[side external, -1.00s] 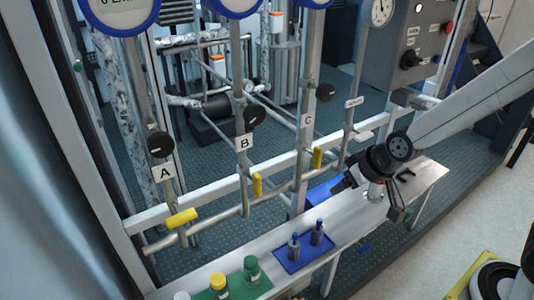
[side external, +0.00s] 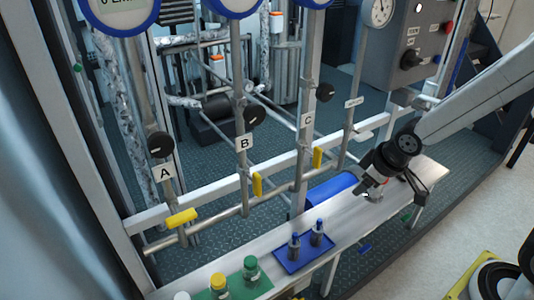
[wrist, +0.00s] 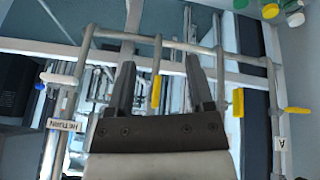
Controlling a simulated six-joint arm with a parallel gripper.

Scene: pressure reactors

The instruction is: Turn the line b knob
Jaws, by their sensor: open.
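The line B knob is a black round knob (side external: 254,116) on the upright pipe just above the B label (side external: 243,142) in the side external view. A yellow lever (side external: 257,185) sits lower on the same line. My gripper (side external: 364,190) is open and empty, right of line B and apart from it, above the bench. In the wrist view its two fingers (wrist: 160,80) are spread, with a yellow lever (wrist: 156,91) seen between them in the background. I cannot make out the B knob in the wrist view.
Line A has a black knob (side external: 160,145), and line C another (side external: 325,92). The bench (side external: 350,215) holds a blue tray (side external: 290,266) with two small bottles and several capped jars (side external: 251,270). A grey control box (side external: 405,45) stands at upper right.

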